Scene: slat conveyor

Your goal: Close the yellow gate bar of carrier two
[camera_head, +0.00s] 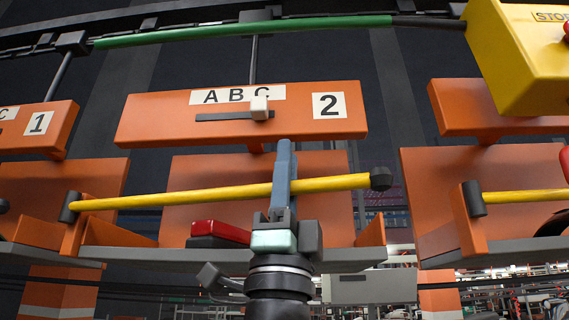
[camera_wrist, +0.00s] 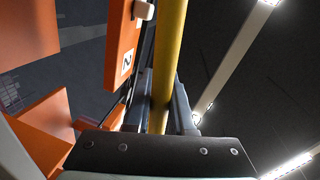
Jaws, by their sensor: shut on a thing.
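Carrier two (camera_head: 240,111) is orange, with a sign reading "ABC" and "2", in the middle of the head view. Its yellow gate bar (camera_head: 130,201) runs from a dark pivot on the left post to a black end knob (camera_head: 381,178) on the right. The bar tilts, with its right end higher and above the right post (camera_head: 371,230). My gripper (camera_head: 284,188) is shut on the bar right of its middle. In the wrist view the bar (camera_wrist: 168,50) passes between the two fingers (camera_wrist: 167,108). Part of the bar is hidden behind the fingers in the head view.
A red and black object (camera_head: 220,231) lies on carrier two's tray behind the bar. Carrier one (camera_head: 40,127) stands left, another orange carrier (camera_head: 490,115) right. A yellow stop box (camera_head: 520,60) hangs at the upper right. A green rail (camera_head: 250,30) runs overhead.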

